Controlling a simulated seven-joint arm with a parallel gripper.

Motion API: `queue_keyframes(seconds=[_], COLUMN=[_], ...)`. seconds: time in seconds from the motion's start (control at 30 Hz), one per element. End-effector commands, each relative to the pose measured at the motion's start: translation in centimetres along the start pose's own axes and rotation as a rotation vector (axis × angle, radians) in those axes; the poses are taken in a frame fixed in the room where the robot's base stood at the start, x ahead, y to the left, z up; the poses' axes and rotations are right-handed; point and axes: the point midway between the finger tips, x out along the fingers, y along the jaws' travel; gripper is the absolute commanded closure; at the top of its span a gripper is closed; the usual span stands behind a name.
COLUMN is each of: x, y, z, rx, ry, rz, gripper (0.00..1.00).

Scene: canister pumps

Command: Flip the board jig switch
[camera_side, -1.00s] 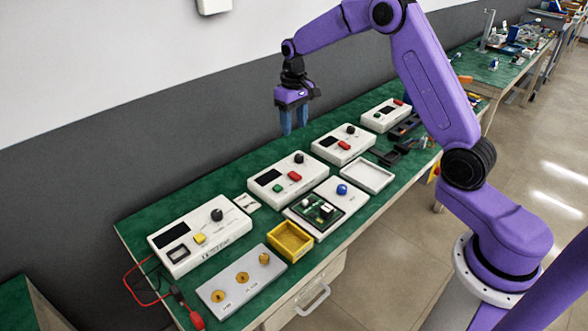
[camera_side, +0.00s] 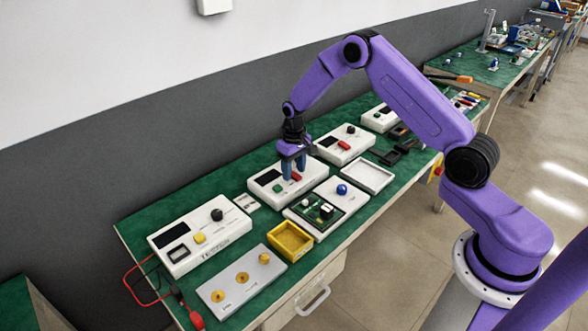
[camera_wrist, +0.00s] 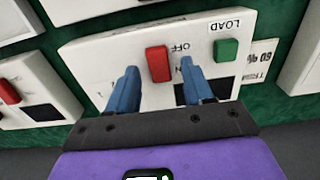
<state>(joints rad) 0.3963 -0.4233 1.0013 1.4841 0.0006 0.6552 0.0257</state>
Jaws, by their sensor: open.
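A white box (camera_side: 262,190) with a dark display, a green button (camera_side: 278,188) and a red switch (camera_side: 297,177) stands mid-bench. In the wrist view the red switch (camera_wrist: 158,64) has "OFF" printed beside it, and the green button (camera_wrist: 226,50) has "LOAD". My gripper (camera_side: 292,172) is over this box, pointing down. In the wrist view its blue fingers (camera_wrist: 159,72) are open, one on each side of the red switch, with nothing held. Whether they touch the switch or box, I cannot tell. The box's black knob is hidden behind my gripper in the side view.
In front of the box lies a white plate (camera_side: 306,229) with a green circuit board (camera_side: 318,208) and a blue knob (camera_side: 342,189). A yellow tray (camera_side: 289,241) and a white tray (camera_side: 368,175) are nearby. Similar white boxes stand left (camera_side: 200,240) and right (camera_side: 343,143).

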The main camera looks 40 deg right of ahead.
Motion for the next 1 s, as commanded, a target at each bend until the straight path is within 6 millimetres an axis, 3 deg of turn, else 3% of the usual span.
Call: queue_keyframes(seconds=[0.33,0.37,0.5,1.0], x=[0.39,0.39,0.39,0.39], y=[0.02,0.02,0.02,0.05], z=[0.00,0.00,0.01,0.48], rx=[0.001,0.001,0.001,0.002], ry=[0.000,0.000,0.000,0.114], rz=[0.000,0.000,0.000,0.001], gripper=[0.49,0.55,1.00,1.00])
